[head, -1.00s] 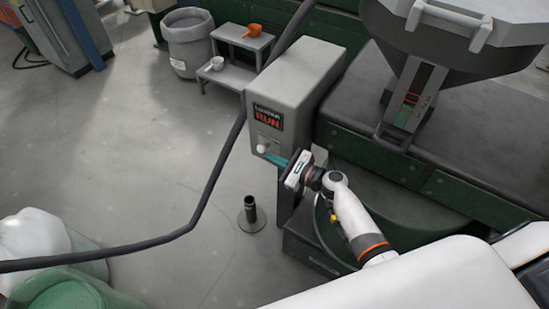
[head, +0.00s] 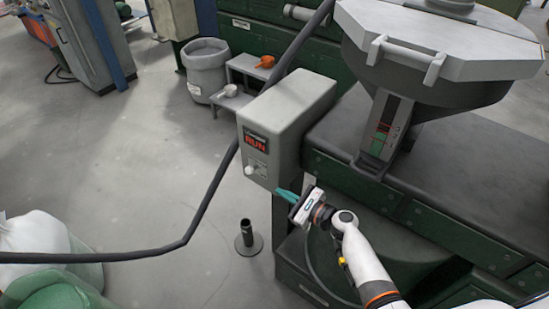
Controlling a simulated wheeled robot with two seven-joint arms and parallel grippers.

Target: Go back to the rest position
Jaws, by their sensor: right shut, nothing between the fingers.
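My right gripper (head: 287,195) has teal fingers and is shut with nothing between them. It is just below and to the right of the grey control box (head: 285,118), apart from its front face as far as I can tell. The box has a lit red RUN display and a round white knob (head: 249,170). My right arm reaches in from the lower right. My left gripper is not in view.
A grey hopper (head: 430,85) stands over the dark green machine (head: 445,165) at the right. A black hose (head: 215,190) crosses the view. A short black post on a round base (head: 247,240) stands on the floor. Sacks (head: 35,235) lie lower left. Open floor lies at the left.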

